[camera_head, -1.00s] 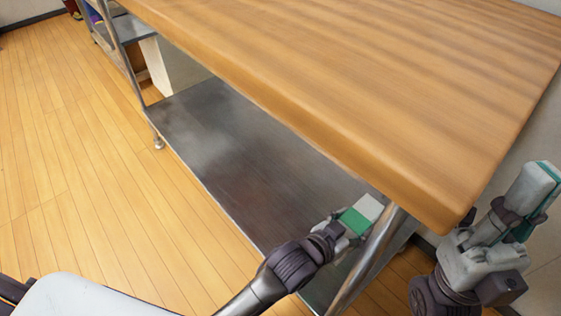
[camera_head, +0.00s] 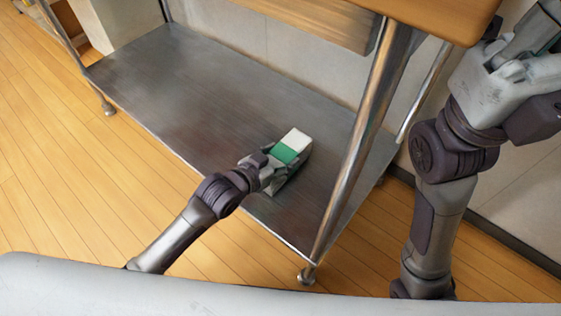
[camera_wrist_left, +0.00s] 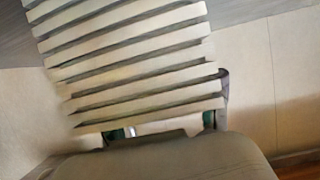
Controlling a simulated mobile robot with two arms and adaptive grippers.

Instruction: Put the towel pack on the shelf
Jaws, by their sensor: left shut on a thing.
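The towel pack (camera_head: 296,138) shows as a small white block at the tip of my left gripper (camera_head: 283,160) in the head view. In the left wrist view, the towel pack (camera_wrist_left: 130,62) is a stack of pale layers between the fingers of my left gripper (camera_wrist_left: 165,122). My left gripper is shut on it. The pack is over the right part of the grey metal lower shelf (camera_head: 190,95); I cannot tell whether it touches the surface. My right gripper (camera_head: 512,70) is at the upper right, partly cut off, and its fingertips do not show clearly.
A wooden tabletop (camera_head: 440,15) overhangs the shelf at the top right. A metal table leg (camera_head: 360,130) stands just right of my left gripper. The left and middle of the shelf are bare. A pale wall (camera_head: 290,50) stands behind it.

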